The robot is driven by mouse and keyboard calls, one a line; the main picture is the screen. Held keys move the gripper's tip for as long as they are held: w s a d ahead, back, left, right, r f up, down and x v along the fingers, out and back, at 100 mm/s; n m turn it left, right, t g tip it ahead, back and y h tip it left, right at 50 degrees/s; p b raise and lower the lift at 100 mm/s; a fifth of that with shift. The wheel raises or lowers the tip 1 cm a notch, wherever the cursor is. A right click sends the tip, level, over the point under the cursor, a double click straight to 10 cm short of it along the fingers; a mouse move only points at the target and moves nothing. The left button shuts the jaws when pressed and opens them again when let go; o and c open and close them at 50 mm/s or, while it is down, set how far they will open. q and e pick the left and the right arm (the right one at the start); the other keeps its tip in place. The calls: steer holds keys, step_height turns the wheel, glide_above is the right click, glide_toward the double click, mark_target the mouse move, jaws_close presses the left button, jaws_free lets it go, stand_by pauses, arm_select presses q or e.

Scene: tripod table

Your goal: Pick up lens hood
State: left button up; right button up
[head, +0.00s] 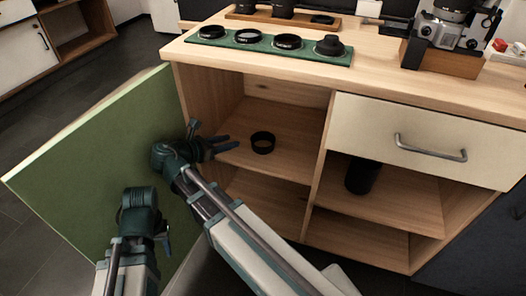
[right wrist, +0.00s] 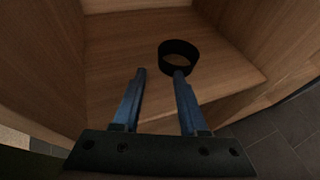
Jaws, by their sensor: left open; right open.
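The lens hood is a short black ring (head: 263,150) lying on the upper shelf inside the open left bay of the cabinet. It also shows in the right wrist view (right wrist: 180,47), ahead of the fingers and to the right. My right gripper (head: 225,144) is open and empty, reaching into the bay to the left of the hood. In the right wrist view its right fingertip overlaps the hood's lower edge; I cannot tell whether they touch. My left gripper (head: 166,242) is low in front of the green door, its fingers mostly hidden.
The green door (head: 90,160) stands open at left. A divider (head: 318,165) separates the bay from one with a drawer (head: 425,140) and a dark cylinder (head: 362,176). A green tray (head: 270,49) of lens parts and a camera (head: 450,28) stand on the top.

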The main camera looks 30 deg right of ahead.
steer(key=shift+d, duration=0.1)
steer(key=b+x, duration=0.2)
steer(key=x, duration=0.2)
steer(key=shift+w+d+f, duration=0.15)
steer(key=shift+d+f, duration=0.15)
steer(key=shift+w+d+f, duration=0.15)
steer(key=shift+d, duration=0.35)
steer(key=b+x, duration=0.2)
steer(key=x, duration=0.3)
steer(key=shift+w+d+f, duration=0.15)
steer(key=shift+d, duration=0.3)
steer(key=shift+c, duration=0.3)
jaws_close()
